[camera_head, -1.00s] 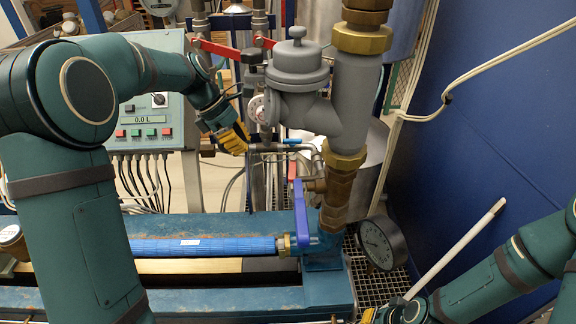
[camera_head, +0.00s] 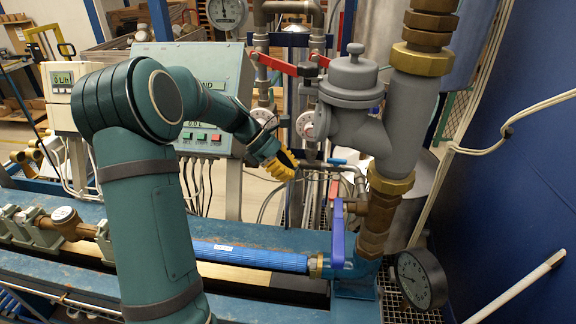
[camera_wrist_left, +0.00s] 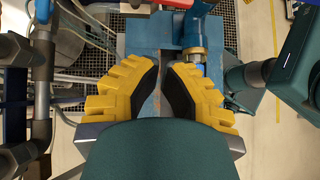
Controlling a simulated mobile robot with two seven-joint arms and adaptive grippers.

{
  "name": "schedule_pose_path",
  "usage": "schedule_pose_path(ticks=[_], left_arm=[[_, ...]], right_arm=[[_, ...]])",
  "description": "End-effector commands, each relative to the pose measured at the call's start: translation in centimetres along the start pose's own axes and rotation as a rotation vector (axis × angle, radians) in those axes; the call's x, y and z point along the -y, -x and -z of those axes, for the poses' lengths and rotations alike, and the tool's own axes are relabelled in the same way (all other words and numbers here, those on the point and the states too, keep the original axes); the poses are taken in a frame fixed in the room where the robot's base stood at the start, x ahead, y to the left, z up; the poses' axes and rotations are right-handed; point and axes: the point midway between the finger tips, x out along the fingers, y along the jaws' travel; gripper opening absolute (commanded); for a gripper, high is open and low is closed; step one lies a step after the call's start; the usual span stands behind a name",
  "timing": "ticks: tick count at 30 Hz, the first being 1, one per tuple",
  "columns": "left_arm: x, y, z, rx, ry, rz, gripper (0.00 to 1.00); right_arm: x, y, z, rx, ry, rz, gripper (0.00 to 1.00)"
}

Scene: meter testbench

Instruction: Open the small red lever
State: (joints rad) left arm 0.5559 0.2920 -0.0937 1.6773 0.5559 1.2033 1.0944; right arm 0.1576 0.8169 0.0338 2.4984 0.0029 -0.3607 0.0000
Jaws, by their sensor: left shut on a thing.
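My left gripper (camera_head: 283,163) is in front of the grey pipework, left of the meter body. Its yellow fingers also show in the left wrist view (camera_wrist_left: 166,75), curving toward each other. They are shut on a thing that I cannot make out. In the head view, a small red lever (camera_head: 334,186) stands at the valve, partly hidden behind the upright blue lever (camera_head: 338,230). It is right of my left gripper, apart from it in the picture. In the left wrist view a red part (camera_wrist_left: 176,3) shows at the top edge, beyond the fingers. My right gripper is out of view.
Two larger red levers (camera_head: 276,63) sit higher on the pipes. The grey meter body (camera_head: 352,85) and thick pipe (camera_head: 402,125) stand to the right. A blue hose (camera_head: 250,257) lies below. A round gauge (camera_head: 420,278) and a white rod (camera_head: 515,287) are at lower right.

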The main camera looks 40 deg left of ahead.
Motion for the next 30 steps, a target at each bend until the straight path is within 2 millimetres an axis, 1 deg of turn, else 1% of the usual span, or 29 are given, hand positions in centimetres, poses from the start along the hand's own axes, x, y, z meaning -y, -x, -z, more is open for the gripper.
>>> schedule_pose_path(ticks=[1, 8, 9, 12, 19, 30], left_arm=[[0.1, -1.2, 0.0, 0.001, 0.001, 0.004, 0.00], [0.1, -5.6, 0.0, 0.000, 0.002, 0.003, 0.00], [0.1, -6.2, -0.2, 0.000, 0.001, 0.003, 0.00], [0.0, -7.1, -1.5, 0.000, -0.002, 0.002, 0.00], [0.0, -8.4, -2.7, -0.001, 0.000, 0.001, 0.00], [0.0, -8.5, -2.8, -0.001, 0.001, -0.001, 0.00]], right_arm=[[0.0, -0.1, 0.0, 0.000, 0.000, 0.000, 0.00], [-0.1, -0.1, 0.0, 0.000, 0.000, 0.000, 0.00], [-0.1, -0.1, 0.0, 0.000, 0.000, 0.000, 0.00], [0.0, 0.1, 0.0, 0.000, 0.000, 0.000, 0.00], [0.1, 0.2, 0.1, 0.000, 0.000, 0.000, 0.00], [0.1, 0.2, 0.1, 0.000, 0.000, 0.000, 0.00]])
